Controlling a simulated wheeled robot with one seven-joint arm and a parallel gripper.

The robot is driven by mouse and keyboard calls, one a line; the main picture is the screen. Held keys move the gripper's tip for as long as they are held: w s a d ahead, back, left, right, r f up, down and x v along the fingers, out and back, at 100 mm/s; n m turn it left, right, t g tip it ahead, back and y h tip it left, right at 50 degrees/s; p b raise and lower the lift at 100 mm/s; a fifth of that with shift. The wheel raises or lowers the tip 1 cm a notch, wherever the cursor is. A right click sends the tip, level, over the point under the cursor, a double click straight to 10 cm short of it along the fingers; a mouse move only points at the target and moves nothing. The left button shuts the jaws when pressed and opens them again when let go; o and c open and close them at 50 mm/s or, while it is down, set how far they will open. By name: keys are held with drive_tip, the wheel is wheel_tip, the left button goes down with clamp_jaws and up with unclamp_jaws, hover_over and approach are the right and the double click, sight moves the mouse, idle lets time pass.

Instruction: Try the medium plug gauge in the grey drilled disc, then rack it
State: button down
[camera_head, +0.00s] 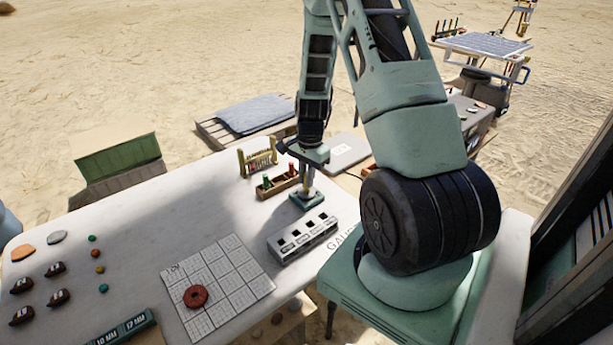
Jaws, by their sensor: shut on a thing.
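My gripper (309,172) points straight down at the far right part of the white table. It is shut on a slim upright plug gauge (309,184), mostly hidden by the jaws. The gauge stands right over a small teal block (299,203); I cannot tell whether its tip is in a hole. No grey drilled disc shows clearly there. A wooden tray (264,193) just left of my gripper holds a green-topped gauge (267,181) and a red-topped one (291,170). A grey rack block (303,243) with several square openings lies nearer, with lettering beside it.
A reddish-brown ring disc (188,303) lies on a white grid mat (236,262). A small wooden frame (242,165) stands behind the tray. Bare table lies between these and the mat.

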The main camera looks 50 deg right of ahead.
sight(305, 174)
drive_tip(key=shift+f+b, duration=0.4)
drive_tip(key=shift+f, duration=0.4)
idle(1.3)
drive_tip(key=shift+r, duration=0.15)
idle(0.9)
drive_tip(key=shift+r+p, duration=2.15)
drive_tip(key=shift+r, duration=0.3)
